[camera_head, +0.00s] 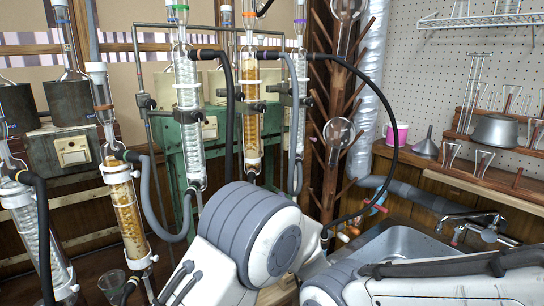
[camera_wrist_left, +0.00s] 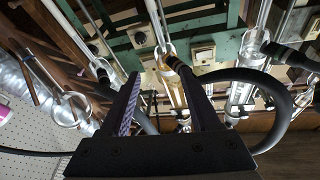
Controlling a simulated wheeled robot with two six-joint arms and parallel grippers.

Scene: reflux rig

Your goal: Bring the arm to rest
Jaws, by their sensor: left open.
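My left gripper (camera_wrist_left: 157,78) shows in the left wrist view, its two dark fingers spread apart. The fingers appear empty. Behind the gap stands a glass column with amber packing (camera_wrist_left: 172,88), and a black hose (camera_wrist_left: 245,75) curves past on the right. I cannot tell how far the fingers are from the glass. In the head view, a large white and grey joint of my arm (camera_head: 258,232) fills the lower middle. More white links of mine show at the lower right. Neither gripper's fingers show in the head view.
Glass condensers (camera_head: 188,85) and amber-packed columns (camera_head: 250,110), (camera_head: 127,208) stand clamped close behind the arm, with hoses looping between them. A wooden drying rack (camera_head: 333,150) stands right of them. A sink (camera_head: 400,248) with a tap (camera_head: 490,235) lies at the right.

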